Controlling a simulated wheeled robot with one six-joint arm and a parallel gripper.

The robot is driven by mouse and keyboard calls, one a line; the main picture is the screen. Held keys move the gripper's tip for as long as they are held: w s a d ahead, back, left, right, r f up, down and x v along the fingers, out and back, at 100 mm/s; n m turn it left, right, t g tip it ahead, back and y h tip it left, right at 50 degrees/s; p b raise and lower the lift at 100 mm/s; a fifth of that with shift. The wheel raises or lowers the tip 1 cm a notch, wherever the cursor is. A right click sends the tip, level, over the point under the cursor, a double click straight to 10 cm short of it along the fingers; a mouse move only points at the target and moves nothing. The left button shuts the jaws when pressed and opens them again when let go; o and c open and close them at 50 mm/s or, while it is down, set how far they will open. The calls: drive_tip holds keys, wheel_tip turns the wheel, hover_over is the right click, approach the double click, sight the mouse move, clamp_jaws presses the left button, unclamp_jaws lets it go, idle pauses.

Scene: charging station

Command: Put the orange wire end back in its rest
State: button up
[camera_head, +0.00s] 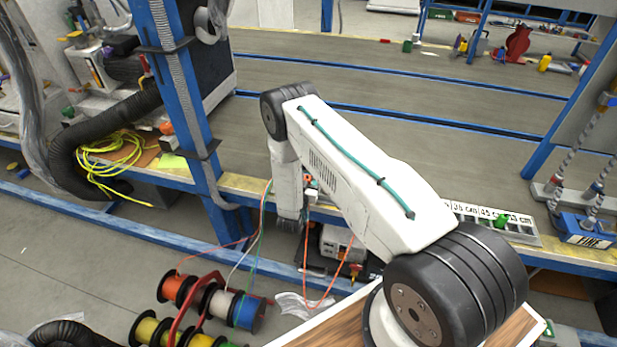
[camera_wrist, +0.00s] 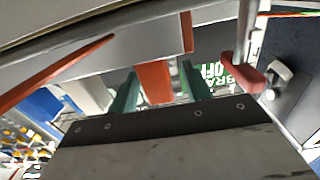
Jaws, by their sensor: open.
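My gripper (camera_wrist: 160,82) is open, with its two green fingers in the middle of the wrist view. An orange piece (camera_wrist: 154,84), which looks like the orange wire end, sits between them. I cannot tell whether the fingers touch it. In the head view the gripper (camera_head: 289,222) points down at the bench's front edge, and its fingers are hard to make out. A thin orange wire (camera_head: 321,302) hangs in a loop below the bench edge, to the right of the gripper. I cannot clearly make out the rest.
A rack of coloured wire spools (camera_head: 200,305) stands at the lower left. A blue post (camera_head: 190,110) rises left of my arm. A boxy device (camera_head: 340,243) is just right of the gripper, below the bench edge. The grey bench top (camera_head: 350,75) behind is mostly clear.

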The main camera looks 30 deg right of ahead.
drive_tip(key=v, duration=0.7)
drive_tip(key=shift+s+a, duration=0.1)
drive_tip(key=shift+s, duration=0.05)
